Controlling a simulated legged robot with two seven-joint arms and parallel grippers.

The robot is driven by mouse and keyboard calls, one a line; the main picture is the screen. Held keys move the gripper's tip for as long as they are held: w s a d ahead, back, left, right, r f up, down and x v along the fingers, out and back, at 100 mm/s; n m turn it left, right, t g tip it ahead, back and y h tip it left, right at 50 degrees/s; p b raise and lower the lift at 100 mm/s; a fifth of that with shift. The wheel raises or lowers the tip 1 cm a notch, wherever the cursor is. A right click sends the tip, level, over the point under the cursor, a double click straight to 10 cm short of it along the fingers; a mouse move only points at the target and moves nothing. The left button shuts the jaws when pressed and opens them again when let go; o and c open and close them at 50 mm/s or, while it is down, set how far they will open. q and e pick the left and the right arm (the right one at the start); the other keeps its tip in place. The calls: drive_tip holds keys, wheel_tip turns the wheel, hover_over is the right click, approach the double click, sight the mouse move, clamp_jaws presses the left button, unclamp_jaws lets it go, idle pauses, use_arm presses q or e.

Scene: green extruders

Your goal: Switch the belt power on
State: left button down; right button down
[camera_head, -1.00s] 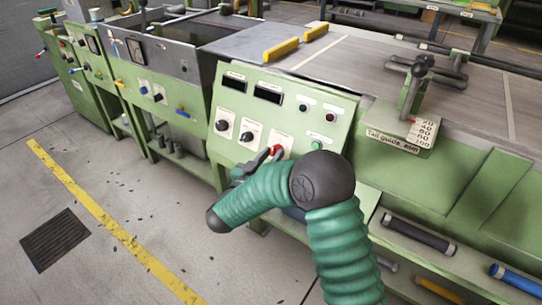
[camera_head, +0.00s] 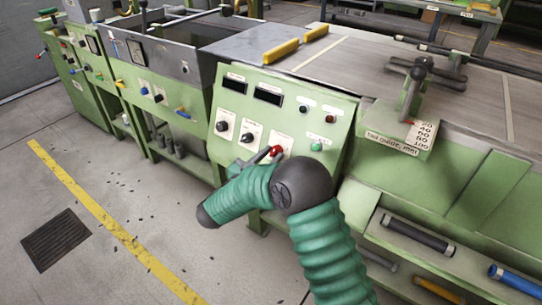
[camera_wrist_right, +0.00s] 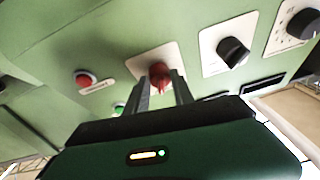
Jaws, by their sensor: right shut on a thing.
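The green control panel (camera_head: 233,113) carries a red rotary knob (camera_head: 276,151) on a white plate, low and right of two black knobs. My right gripper (camera_head: 266,154) reaches it from the front left, with its wrist and green sleeve below. In the right wrist view the red knob (camera_wrist_right: 159,76) sits between the two fingers of my right gripper (camera_wrist_right: 161,90), which is shut on it. The plate's lettering is too small to read, and the fingers partly cover the knob's sides. My left gripper is not in view.
A green button (camera_head: 316,147) and a red button (camera_head: 330,119) are right of the knob. Black knobs (camera_head: 247,138) are to its left. The tail guide (camera_head: 410,100) stands on the table at right. Open floor lies in front at left.

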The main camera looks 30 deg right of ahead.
drive_tip(key=m, duration=0.2)
drive_tip(key=m+g, duration=0.1)
drive_tip(key=m, duration=0.1)
drive_tip(key=m+g, duration=0.1)
drive_tip(key=shift+w+a+m+p, duration=0.1)
drive_tip(key=shift+w+m+p, duration=0.15)
drive_tip(key=shift+m+p, duration=0.15)
drive_tip(key=shift+w+m+g+p, duration=0.1)
drive_tip(key=shift+m+g+p, duration=0.1)
drive_tip(key=shift+m+g, duration=0.65)
drive_tip(key=shift+m+g+p, duration=0.15)
drive_tip(key=shift+m+g, duration=0.2)
drive_tip(key=shift+m, duration=1.2)
drive_tip(key=c, duration=1.1)
unclamp_jaws()
drive_tip(key=shift+a, duration=0.1)
drive_tip(key=a+p, duration=0.1)
drive_tip(key=a, duration=0.4)
drive_tip(key=s+a+r+p, duration=0.1)
drive_tip(key=a+p, duration=0.1)
drive_tip(key=a, duration=0.4)
drive_tip(key=s+a+p, duration=0.1)
drive_tip(key=a, duration=0.4)
drive_tip(key=shift+a+r+p, duration=0.15)
drive_tip(key=shift+a+p, duration=0.15)
drive_tip(key=shift+p, duration=0.05)
